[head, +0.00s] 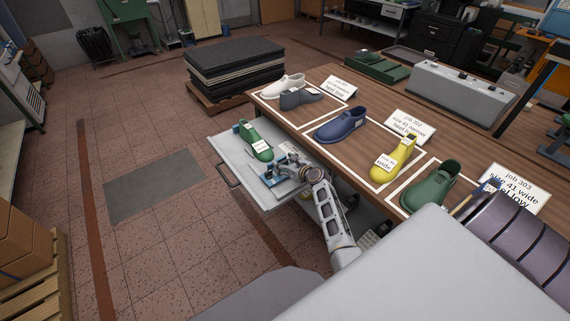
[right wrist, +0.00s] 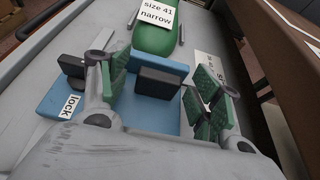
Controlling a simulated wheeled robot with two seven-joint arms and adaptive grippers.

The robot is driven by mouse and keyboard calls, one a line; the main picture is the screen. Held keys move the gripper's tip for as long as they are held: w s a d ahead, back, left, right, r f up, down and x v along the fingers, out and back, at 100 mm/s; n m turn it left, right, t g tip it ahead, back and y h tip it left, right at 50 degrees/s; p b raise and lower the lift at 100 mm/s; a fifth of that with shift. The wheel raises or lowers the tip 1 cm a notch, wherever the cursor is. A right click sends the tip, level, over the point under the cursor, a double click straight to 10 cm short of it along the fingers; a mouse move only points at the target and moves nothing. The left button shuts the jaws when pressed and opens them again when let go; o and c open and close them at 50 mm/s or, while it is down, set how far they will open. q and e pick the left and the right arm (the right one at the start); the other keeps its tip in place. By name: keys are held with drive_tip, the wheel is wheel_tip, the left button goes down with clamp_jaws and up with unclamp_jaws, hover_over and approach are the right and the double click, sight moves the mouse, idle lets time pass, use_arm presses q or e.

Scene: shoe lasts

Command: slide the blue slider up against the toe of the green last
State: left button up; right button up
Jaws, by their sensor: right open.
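The green last (head: 256,142) lies in the pulled-out grey drawer with a white tag. In the right wrist view the near end of the green last (right wrist: 155,40) is at the top, its tag reading "size 41 narrow". The blue slider (right wrist: 145,113) lies just below that end; I cannot tell whether they touch. The slider carries a black upright block (right wrist: 158,83) and a "lock" label. My right gripper (right wrist: 165,82) is open, its green-padded fingers on either side of the block. In the head view my right gripper (head: 283,170) partly hides the blue slider (head: 268,180). My left gripper is not in view.
The wooden bench (head: 300,118) beside the drawer bears white, grey, blue, yellow and another green last (head: 431,186), with job cards. The drawer's front edge (head: 226,168) has a handle. A stack of dark sheets (head: 235,68) stands behind.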

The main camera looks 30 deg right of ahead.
sight(280, 159)
clamp_jaws()
drive_tip(key=shift+w+a, duration=0.15)
drive_tip(key=shift+w, duration=2)
unclamp_jaws()
drive_tip(key=shift+s, duration=0.2)
drive_tip(key=v, duration=1.1)
drive_tip(key=shift+s+r, duration=0.15)
drive_tip(key=shift+s, duration=0.15)
